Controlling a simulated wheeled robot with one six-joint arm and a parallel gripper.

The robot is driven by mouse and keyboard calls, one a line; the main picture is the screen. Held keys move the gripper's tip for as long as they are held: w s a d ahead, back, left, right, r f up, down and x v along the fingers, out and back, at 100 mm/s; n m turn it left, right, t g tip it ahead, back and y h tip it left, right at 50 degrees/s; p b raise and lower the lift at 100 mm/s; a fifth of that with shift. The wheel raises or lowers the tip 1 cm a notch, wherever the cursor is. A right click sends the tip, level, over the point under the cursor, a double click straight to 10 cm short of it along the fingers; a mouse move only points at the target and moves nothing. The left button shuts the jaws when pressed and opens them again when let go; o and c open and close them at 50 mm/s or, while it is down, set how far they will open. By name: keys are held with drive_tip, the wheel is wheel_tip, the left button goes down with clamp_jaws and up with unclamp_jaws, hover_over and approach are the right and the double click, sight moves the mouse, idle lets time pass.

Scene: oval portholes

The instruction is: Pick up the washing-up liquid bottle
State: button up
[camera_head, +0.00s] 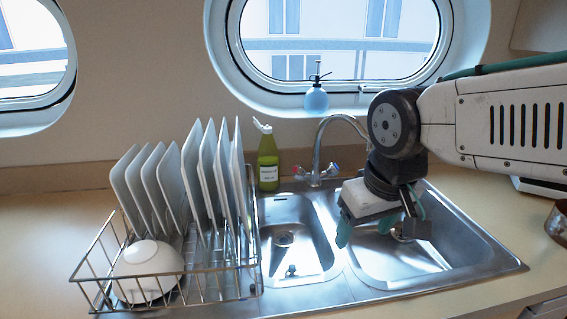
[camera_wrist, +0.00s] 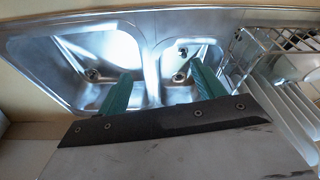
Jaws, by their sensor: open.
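The washing-up liquid bottle (camera_head: 268,163) is green with a white cap and a pale label. It stands upright behind the sink, between the dish rack and the tap, in the head view. I cannot make it out in the wrist view. My gripper (camera_head: 378,228) hangs over the right-hand basin, to the right of the bottle and apart from it. In the wrist view its two green fingers (camera_wrist: 160,92) are spread with nothing between them, and the sink basins lie below.
A wire dish rack (camera_head: 205,297) with several plates (camera_head: 192,165) and a white bowl (camera_head: 148,270) stands left of the bottle. The curved tap (camera_head: 317,160) rises to its right. A blue spray bottle (camera_head: 316,100) sits on the porthole ledge. The counter at far left is clear.

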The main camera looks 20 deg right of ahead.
drive_tip(key=w+d+f+t, duration=0.1)
drive_tip(key=w+t, duration=0.3)
drive_tip(key=w, duration=0.8)
drive_tip(key=w+f+t, duration=0.2)
drive_tip(key=w+t, duration=0.1)
drive_tip(key=w, duration=1)
drive_tip(key=n+t+y, duration=0.1)
drive_tip(key=t, duration=0.3)
approach(265, 156)
drive_tip(key=d+f, duration=0.3)
drive_tip(key=d, duration=0.1)
drive_tip(key=w+t, duration=0.1)
drive_tip(key=w+f+t+y, duration=0.1)
drive_tip(key=w, duration=0.1)
drive_tip(key=w+a+f+n+t+y, duration=0.1)
drive_tip(key=shift+w+f, duration=0.1)
drive_tip(key=shift+w, duration=0.2)
drive_tip(key=shift+w+a+f+t+y, duration=0.2)
drive_tip(key=shift+w+a+t+y, duration=0.05)
drive_tip(key=shift+w+t+y, duration=0.1)
drive_tip(key=w, duration=0.2)
drive_tip(key=w+a, duration=0.1)
drive_tip(key=w, duration=0.2)
drive_tip(key=w+a, duration=0.1)
drive_tip(key=w, duration=0.1)
drive_tip(key=shift+w+r, duration=0.15)
drive_tip(key=shift+w, duration=0.1)
drive_tip(key=shift+c, duration=0.3)
drive_tip(key=c, duration=0.8)
